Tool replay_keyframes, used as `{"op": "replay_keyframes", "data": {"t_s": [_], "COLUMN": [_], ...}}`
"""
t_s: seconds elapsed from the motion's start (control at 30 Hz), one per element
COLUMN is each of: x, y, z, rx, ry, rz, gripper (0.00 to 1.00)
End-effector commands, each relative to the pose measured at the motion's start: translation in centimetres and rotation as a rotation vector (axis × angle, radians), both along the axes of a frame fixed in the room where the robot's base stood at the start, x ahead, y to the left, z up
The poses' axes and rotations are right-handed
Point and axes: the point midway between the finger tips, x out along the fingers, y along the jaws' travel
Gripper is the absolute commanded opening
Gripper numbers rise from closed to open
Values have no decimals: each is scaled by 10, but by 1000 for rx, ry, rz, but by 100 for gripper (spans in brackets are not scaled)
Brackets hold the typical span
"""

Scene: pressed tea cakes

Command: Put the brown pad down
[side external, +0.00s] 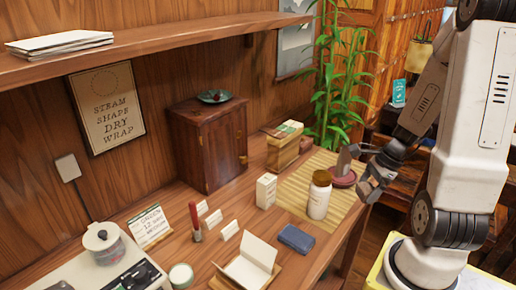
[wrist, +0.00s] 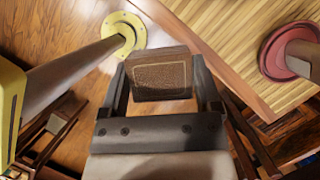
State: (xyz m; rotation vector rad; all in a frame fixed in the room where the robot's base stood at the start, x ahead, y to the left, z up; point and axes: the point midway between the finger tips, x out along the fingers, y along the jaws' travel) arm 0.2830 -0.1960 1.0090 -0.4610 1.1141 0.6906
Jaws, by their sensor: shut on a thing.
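My gripper (wrist: 163,82) is shut on a brown pad (wrist: 162,75) with a pale line along its edge. The pad sits between the two dark fingers in the wrist view. In the side view my gripper (side external: 374,176) is in the air at the table's right edge, near a reddish round base with a grey upright piece (side external: 344,178). The pad is hard to make out there. In the wrist view the pad appears over the floor, just outside the table edge.
A woven mat (side external: 294,190) lies on the table's right part, with a brown-lidded jar (side external: 319,198) on it. The reddish base also shows in the wrist view (wrist: 280,62). A white box (side external: 266,190), blue case (side external: 296,238) and wooden cabinet (side external: 205,145) stand farther left.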

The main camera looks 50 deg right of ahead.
Motion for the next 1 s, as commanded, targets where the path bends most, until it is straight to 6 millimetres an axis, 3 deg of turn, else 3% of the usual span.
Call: {"op": "replay_keyframes", "data": {"t_s": [0.47, 1.0], "x": [0, 1], "y": [-1, -1], "z": [3, 45], "rx": [-1, -3], "ry": [-1, -3], "rz": [0, 1], "gripper": [16, 16]}}
